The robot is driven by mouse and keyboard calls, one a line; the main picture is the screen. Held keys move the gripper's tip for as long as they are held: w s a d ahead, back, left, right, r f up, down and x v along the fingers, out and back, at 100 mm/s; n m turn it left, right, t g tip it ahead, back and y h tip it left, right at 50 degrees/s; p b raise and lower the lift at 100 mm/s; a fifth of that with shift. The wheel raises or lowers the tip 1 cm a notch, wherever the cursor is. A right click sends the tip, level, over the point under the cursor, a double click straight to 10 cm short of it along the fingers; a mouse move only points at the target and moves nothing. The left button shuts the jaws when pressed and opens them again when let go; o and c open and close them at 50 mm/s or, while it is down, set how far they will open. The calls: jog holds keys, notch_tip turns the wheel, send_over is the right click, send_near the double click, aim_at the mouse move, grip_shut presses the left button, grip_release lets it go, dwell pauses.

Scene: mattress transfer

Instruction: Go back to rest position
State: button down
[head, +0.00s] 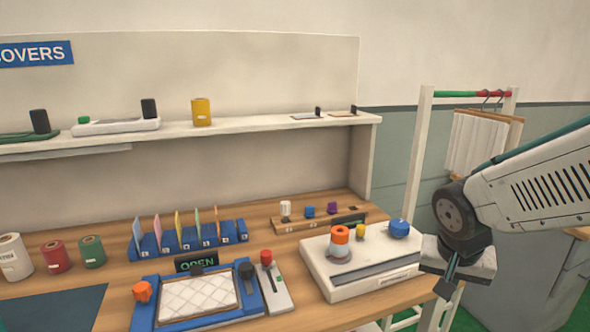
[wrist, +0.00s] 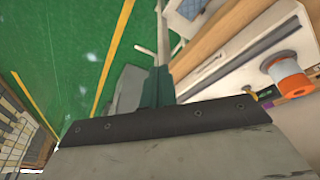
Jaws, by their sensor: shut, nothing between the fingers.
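My gripper (head: 446,284) is at the right of the head view, pointing down beside the right end of the wooden table. It is shut and empty. In the wrist view its closed fingers (wrist: 158,85) show at the middle, over the green floor next to the table edge. My gripper is apart from the white device (head: 360,275), which sits on the table just left of it.
The white device has an orange-topped knob (head: 340,236) and a blue knob (head: 399,229). A blue frame (head: 197,300) with a quilted pad lies left of it. A rack with hanging cloth (head: 475,142) stands behind my arm. Green floor (wrist: 60,45) is open beside the table.

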jog(key=s+a+r+n+y, duration=0.1)
jog(key=s+r+n, duration=0.1)
jog(key=s, duration=0.6)
jog(key=s+r+n+g+y, duration=0.1)
jog(key=s+r+n, duration=0.2)
jog(key=s, duration=0.6)
notch_tip(320, 180, up, 2)
jog(key=shift+a+r+g, duration=0.2)
jog(key=shift+a+g, duration=0.1)
jog(key=shift+a, duration=0.05)
